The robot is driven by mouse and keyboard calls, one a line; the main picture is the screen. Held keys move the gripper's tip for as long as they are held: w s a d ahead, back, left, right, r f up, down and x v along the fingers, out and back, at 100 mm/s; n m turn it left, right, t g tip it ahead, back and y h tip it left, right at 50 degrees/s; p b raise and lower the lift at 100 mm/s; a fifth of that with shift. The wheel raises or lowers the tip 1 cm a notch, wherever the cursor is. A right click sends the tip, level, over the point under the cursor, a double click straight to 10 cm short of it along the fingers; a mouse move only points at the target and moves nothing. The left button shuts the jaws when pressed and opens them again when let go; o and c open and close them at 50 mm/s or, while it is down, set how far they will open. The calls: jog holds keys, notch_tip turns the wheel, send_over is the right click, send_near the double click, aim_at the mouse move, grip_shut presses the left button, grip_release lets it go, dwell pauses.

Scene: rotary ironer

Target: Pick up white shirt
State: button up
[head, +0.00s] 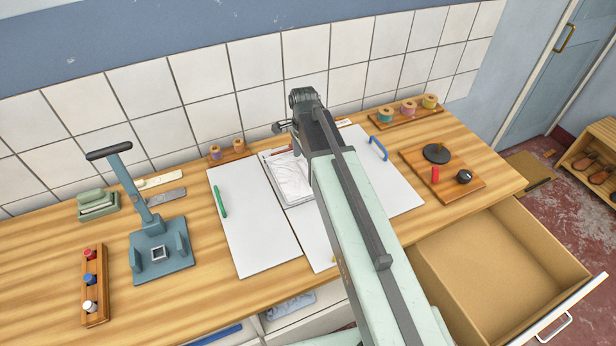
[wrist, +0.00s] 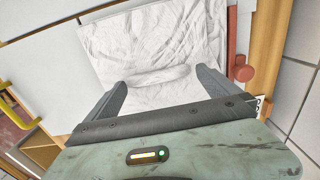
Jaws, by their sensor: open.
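The white shirt (wrist: 150,40) is a wrinkled, folded white cloth. In the wrist view it lies flat in front of my gripper (wrist: 160,82), with a rounded raised fold between the two fingers. The fingers are apart and open; I cannot tell whether they touch the cloth. In the head view the shirt (head: 291,178) lies at the back middle of the wooden bench, on the white boards. My arm hides its right side and most of my gripper there.
A blue-grey press (head: 160,245) with an upright lever stands to the left. A green handle (head: 220,201) and a blue handle (head: 378,148) sit on the white boards. A wooden board with knobs (head: 443,176) is at right. An open drawer (head: 500,265) juts out in front.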

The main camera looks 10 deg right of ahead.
notch_tip(320, 180, down, 2)
jog(key=shift+b, duration=0.35)
jog(key=shift+r, duration=0.15)
jog(key=c, duration=1.4)
jog(key=shift+r+p, duration=0.1)
jog(key=shift+p, duration=0.2)
